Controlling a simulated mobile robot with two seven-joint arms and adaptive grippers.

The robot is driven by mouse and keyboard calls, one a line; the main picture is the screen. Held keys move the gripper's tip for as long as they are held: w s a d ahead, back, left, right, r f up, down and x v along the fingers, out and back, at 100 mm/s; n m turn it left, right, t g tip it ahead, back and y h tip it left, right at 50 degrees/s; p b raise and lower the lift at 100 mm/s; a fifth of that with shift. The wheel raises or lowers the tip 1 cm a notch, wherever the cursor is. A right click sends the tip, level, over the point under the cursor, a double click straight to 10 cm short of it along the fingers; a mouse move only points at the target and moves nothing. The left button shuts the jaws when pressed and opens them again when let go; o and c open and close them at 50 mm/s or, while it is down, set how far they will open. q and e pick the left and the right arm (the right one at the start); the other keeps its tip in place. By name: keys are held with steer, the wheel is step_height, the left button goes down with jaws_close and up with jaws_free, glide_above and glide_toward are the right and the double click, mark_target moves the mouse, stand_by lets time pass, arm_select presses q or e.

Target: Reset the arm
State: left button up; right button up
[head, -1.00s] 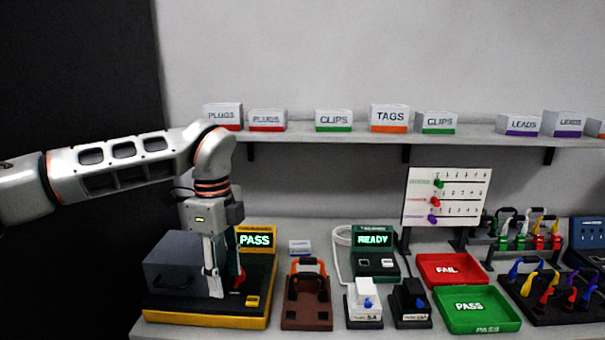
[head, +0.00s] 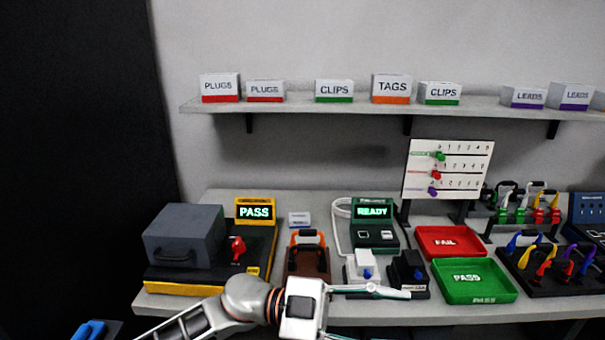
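My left arm comes in low at the bottom of the head view, in front of the bench's front edge. My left gripper (head: 375,314) points right, with one finger stretched in front of the white and black small blocks. Its other finger is lower and partly cut off by the frame's bottom edge. The fingers are spread apart, and nothing shows between them. My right gripper is not in view. The yellow and black tester (head: 258,254) at the left shows PASS, with a grey box (head: 184,236) and a red switch (head: 238,248) on it.
A brown board with orange-handled clamp (head: 308,262), a READY unit (head: 375,230), a white block (head: 361,265) and a black block (head: 408,270) stand behind my gripper. A red FAIL tray (head: 450,254) and green PASS tray (head: 474,294) lie right. A lead rack (head: 549,282) is further right.

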arm_select(q)
steer(key=w+a+f+n+t+h, duration=0.2)
steer(key=w+a+n+t, duration=0.45)
steer(key=n+t, duration=0.55)
steer(key=w+a+f+n+t+y, duration=0.3)
steer(key=a+f+n+t+y, duration=0.3)
steer(key=a+f+t+y, duration=0.3)
steer(key=s+a+f+n+g+y, duration=0.1)
steer(key=s+a+f+y, duration=0.2)
steer(key=f, duration=0.6)
steer(key=s+a+f+n+g+y, duration=0.2)
steer(key=s+a+f+y, duration=0.1)
steer(key=s+a+f, duration=0.4)
steer(key=s+a+f+n+g+y, duration=0.2)
steer(key=s+a+f, duration=0.3)
steer(key=a+f, duration=0.3)
step_height(320, 180, down, 4)
steer(key=shift+s+a+r+y, duration=0.15)
steer(key=shift+s+r+y, duration=0.1)
steer(key=shift+s+y, duration=0.25)
steer(key=shift+w, duration=0.1)
